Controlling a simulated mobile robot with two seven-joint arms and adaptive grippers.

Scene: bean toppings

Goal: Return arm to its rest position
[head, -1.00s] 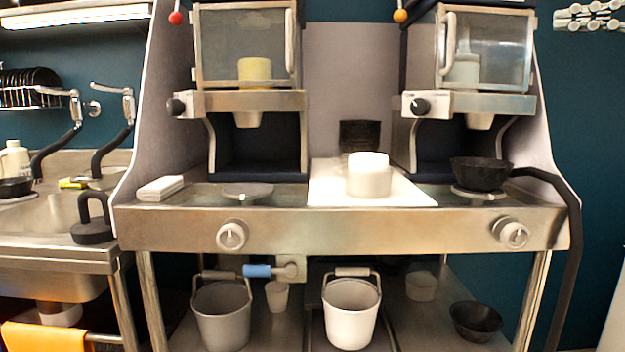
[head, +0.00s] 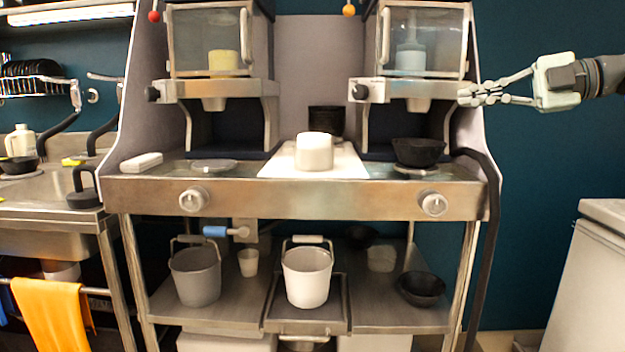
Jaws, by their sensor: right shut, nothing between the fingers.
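My right gripper (head: 468,95) comes in from the right at the upper right of the head view. It points left, with its fingers close together and nothing between them. Its fingertips appear in front of the right-hand side of the stand, to the right of the right dispenser (head: 412,90). Its arm reaches out of the picture to the right. My left gripper does not show.
The metal stand (head: 310,197) holds a black bowl (head: 418,152) at right and a white round container (head: 314,151) on a white board (head: 347,171). Buckets (head: 307,277) sit on the lower shelf. A light cabinet (head: 590,270) stands at right, a sink (head: 40,190) at left.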

